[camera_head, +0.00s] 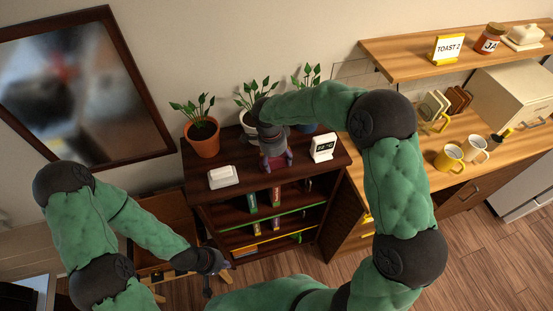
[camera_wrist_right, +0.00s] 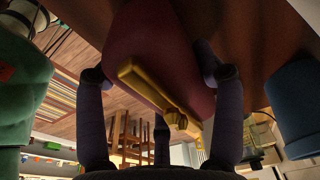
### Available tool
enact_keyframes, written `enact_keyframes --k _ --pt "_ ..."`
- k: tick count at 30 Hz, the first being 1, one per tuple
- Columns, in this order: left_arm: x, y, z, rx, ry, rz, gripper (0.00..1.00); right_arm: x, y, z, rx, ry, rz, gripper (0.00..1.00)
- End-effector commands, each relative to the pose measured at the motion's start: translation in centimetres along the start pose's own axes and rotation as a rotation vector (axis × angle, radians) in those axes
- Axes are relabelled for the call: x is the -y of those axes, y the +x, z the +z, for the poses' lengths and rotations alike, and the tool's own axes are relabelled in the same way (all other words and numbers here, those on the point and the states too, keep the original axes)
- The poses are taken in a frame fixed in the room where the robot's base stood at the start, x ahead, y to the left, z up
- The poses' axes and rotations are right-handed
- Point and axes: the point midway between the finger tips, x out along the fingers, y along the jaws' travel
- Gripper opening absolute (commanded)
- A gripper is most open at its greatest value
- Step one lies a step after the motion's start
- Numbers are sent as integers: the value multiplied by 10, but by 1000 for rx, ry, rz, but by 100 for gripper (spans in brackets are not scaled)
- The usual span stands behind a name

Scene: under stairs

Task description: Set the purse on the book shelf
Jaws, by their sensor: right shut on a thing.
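The purse (camera_wrist_right: 150,40) is dark red with a yellow clasp and fills the upper middle of the right wrist view. In the head view the purse (camera_head: 275,160) is small and partly covered by my right gripper (camera_head: 272,146). My right gripper's fingers (camera_wrist_right: 155,75) are shut on it from both sides. It is at the top of the dark brown book shelf (camera_head: 231,195), between the plants and the front edge; I cannot tell whether it touches the top. My left gripper (camera_head: 217,279) is empty, its fingers spread, low in front of the shelf's left side.
Three potted plants, one in an orange pot (camera_head: 203,139), stand along the shelf's back. A white block-like object (camera_head: 223,177) is left of the purse and a white sign (camera_head: 323,148) right of it. A wooden counter with mugs (camera_head: 449,158) adjoins at right.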

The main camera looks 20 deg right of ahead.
Motion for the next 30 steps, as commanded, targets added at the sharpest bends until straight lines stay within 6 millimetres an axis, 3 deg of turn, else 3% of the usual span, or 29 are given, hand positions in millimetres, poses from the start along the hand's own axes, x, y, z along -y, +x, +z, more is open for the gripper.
enact_keyframes --k 2,3,5,20,30 --pt "1 4 0 0 0 0 0 0 3 0 0 0 -1 9" --pt "1 3 0 0 0 0 0 0 3 1 0 0 1 74" --pt "1 3 0 0 0 0 0 0 2 0 0 0 1 91" --pt "-1 -3 0 0 0 0 0 0 -3 0 0 0 1 92" --pt "-1 -3 0 0 0 0 0 1 -66 0 0 0 -4 92"
